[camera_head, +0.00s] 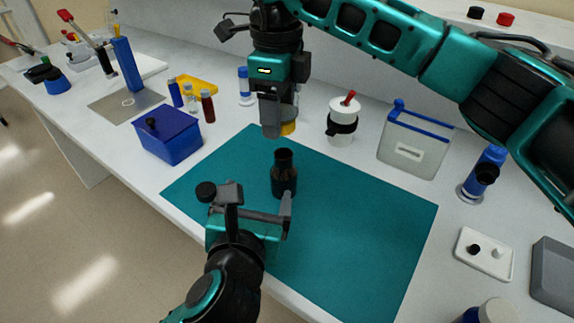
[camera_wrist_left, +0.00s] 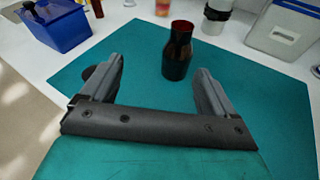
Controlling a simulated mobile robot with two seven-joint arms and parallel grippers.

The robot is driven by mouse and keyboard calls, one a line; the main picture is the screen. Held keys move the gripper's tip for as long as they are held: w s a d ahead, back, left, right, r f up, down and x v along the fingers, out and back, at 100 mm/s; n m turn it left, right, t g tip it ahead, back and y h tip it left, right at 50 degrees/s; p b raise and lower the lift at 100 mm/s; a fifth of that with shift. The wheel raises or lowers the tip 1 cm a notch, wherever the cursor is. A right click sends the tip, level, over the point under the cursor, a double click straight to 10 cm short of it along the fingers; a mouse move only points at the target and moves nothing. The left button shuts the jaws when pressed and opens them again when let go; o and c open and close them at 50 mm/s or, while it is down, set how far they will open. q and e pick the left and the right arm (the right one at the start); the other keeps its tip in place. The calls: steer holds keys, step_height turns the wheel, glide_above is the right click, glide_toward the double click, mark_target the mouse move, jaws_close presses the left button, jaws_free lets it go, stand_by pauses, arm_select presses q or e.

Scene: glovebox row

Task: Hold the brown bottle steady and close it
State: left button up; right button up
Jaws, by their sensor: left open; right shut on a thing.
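The brown bottle (camera_head: 284,182) stands upright on the teal mat (camera_head: 350,220), with a dark open-looking neck. It also shows in the left wrist view (camera_wrist_left: 177,55), beyond the fingertips and between their lines. My left gripper (camera_head: 260,196) is open and low over the mat, on the near side of the bottle; its jaws (camera_wrist_left: 160,85) are empty. My right gripper (camera_head: 277,128) is above and behind the bottle, shut on a small yellow-orange piece (camera_head: 288,128), mostly hidden by the fingers. A black round cap-like thing (camera_head: 206,191) lies left of my left gripper.
A blue box (camera_head: 170,142) stands beyond the mat's left edge. A white pot with a black band (camera_head: 341,123) and a clear bin with a blue rim (camera_head: 414,145) stand behind the mat. A white tray (camera_head: 485,254) lies at right. The mat's right half is clear.

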mark_target(281, 183)
arm_select(q)
steer(key=shift+s+d+f+n+g+h, duration=0.15)
steer(key=shift+d+f+g+h, duration=0.15)
steer(key=shift+d+g, duration=0.25)
steer(key=shift+s+d+f+n+g+h, duration=0.15)
steer(key=shift+d+f+g+h, duration=0.2)
steer(key=shift+d, duration=0.25)
arm_select(e)
steer(key=shift+w+d, duration=0.1)
steer(key=shift+w, duration=0.4)
arm_select(q)
steer(key=shift+w, duration=0.1)
steer(key=x, duration=1.2)
steer(key=shift+a, duration=0.15)
steer(key=c, duration=1.5)
arm_select(e)
steer(key=shift+f, duration=2.45)
